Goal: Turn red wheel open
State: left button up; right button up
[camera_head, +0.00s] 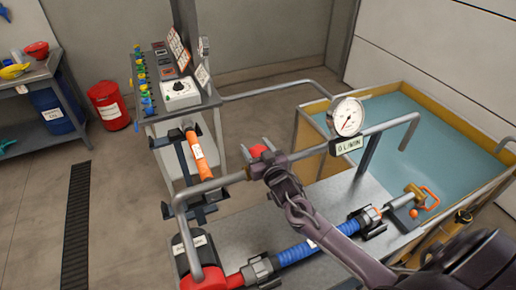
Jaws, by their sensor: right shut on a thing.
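The red wheel (257,150) sits on the grey pipe (232,181) near the middle of the head view. Only part of its red surface shows; the rest is hidden behind my right gripper (262,162). My right gripper is shut on the red wheel, with its arm coming in from the lower right. How far the wheel is turned cannot be told. My left gripper is not in view.
A round gauge (347,117) stands on the pipe right of the wheel. A red pump (203,277) and blue hose (296,254) lie below. A water tank (480,181) is at the right. A control stand (178,98) is behind left.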

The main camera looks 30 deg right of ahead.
jog(key=n+y, duration=0.2)
jog(key=y, duration=0.1)
jog(key=shift+b, duration=0.4)
jog(key=n+y+b, duration=0.1)
jog(key=n+y, duration=0.1)
jog(key=y, duration=0.1)
jog(key=shift+a+f+g, duration=0.1)
jog(key=shift+a+g, duration=0.05)
jog(key=shift+g, duration=0.15)
jog(key=n+g+y+b, duration=0.2)
jog(key=y+b, duration=0.1)
jog(key=b, duration=0.1)
jog(key=n+g+y+b, duration=0.3)
jog(key=b, duration=0.2)
jog(key=a+n+g+y+b, duration=0.1)
jog(key=n+g+y+b, duration=0.1)
jog(key=n+y+b, duration=0.1)
jog(key=shift+s+g+y+b, duration=0.35)
jog(key=shift+y+b, duration=0.15)
jog(key=shift+b, duration=0.6)
jog(key=shift+s+a+r+n+g+y+b, duration=0.1)
jog(key=shift+r+n+g+y+b, duration=0.1)
jog(key=shift+n+g+y+b, duration=0.4)
jog(key=o, duration=1)
